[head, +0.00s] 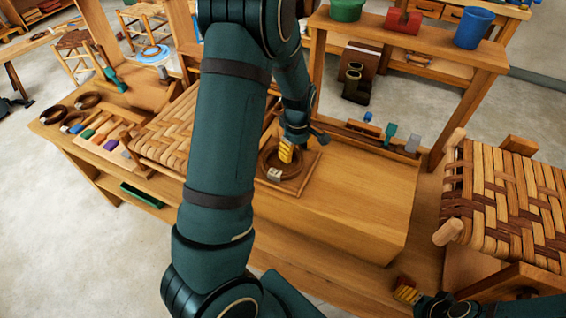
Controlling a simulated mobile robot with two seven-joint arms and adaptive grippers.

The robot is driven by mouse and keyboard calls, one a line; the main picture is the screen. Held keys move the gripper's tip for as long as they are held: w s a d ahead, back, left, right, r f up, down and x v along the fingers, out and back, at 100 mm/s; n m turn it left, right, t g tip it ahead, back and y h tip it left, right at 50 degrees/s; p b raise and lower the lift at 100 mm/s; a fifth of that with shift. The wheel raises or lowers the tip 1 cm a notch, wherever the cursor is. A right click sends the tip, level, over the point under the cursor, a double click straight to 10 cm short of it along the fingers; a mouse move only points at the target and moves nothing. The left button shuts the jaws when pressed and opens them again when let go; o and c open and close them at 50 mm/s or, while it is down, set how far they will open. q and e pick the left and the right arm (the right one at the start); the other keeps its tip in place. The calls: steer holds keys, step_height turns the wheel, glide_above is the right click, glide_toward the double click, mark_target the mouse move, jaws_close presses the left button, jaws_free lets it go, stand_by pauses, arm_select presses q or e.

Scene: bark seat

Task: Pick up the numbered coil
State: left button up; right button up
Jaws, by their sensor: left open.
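A dark brown coil (297,172) lies on a square wooden board (309,178) on the bench, at the middle of the head view. A small pale tag (274,174) sits on its near left side; any number on it is too small to read. My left gripper (286,153), with yellow fingertips, points down over the coil's far part. It is open, and I cannot tell whether it touches the coil. My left arm hides part of the bench left of the coil. My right gripper (405,292) is low at the right, away from the coil; its jaw opening is unclear.
More brown coils (88,100) lie at the bench's left end, by a tray of coloured pieces (97,136). Woven seats (502,198) stand at left and right. A shelf (420,45) with a blue bucket (474,28) rises behind. The bench right of the board is clear.

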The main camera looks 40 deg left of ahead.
arm_select(q)
jaws_close()
stand_by(0.3)
